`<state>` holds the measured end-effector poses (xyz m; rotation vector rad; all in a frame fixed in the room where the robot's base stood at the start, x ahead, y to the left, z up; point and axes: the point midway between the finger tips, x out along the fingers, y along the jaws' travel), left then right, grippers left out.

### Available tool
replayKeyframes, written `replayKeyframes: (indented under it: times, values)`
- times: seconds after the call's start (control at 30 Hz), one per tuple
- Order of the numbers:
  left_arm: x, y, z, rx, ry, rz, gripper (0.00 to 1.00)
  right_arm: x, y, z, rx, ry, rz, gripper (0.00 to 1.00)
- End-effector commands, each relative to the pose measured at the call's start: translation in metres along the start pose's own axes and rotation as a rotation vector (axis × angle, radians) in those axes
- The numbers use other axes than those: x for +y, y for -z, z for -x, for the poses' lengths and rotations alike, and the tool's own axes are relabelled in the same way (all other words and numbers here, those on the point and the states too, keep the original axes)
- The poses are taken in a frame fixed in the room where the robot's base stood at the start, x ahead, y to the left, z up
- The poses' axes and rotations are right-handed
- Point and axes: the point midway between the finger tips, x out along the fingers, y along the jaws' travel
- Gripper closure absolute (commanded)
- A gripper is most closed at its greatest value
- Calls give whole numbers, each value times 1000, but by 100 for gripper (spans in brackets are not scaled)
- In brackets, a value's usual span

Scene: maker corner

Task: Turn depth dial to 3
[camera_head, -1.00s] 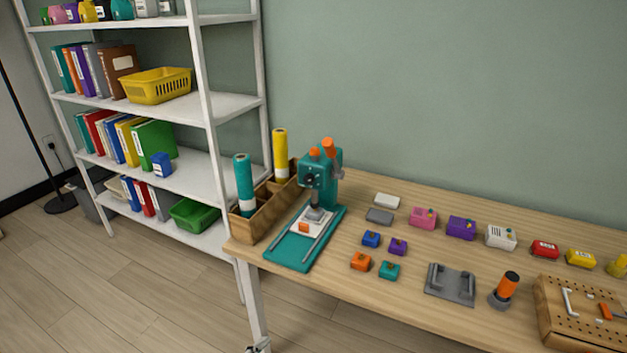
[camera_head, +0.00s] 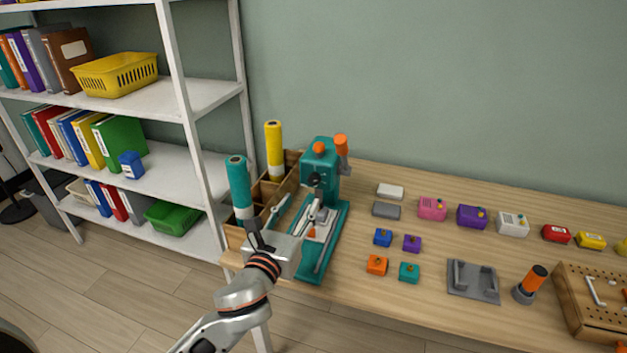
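The teal press machine (camera_head: 322,158) stands at the left end of the table, with an orange knob on top and an orange-ended lever at its right. A small dark dial (camera_head: 315,180) is on the front of its head; its markings are too small to read. My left gripper (camera_head: 297,206) is in front of the press, below and near the dial. Its two pale fingers are spread apart with nothing seen between them. It hides part of the press's base and the white piece on it. My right gripper is not in view.
A wooden box (camera_head: 292,163) with a teal roll (camera_head: 240,184) and a yellow roll (camera_head: 274,150) stands close on the left. Small orange (camera_head: 377,265) and teal (camera_head: 409,272) blocks, among several others, lie to the right. A white shelf (camera_head: 200,160) is at the left.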

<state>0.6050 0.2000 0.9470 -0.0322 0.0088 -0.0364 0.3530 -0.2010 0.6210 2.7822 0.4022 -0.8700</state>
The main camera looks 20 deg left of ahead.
Motion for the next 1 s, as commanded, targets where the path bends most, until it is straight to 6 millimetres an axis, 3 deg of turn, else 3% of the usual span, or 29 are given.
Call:
replayKeyframes:
  times: [0.17,0.6,1.0]
  values:
    - [0,-5,-9,-10,-4,-37,62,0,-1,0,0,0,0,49]
    - [0,-4,-70,-8,-3,-32,62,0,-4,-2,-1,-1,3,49]
    - [0,-5,-79,-7,-2,-31,62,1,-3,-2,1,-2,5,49]
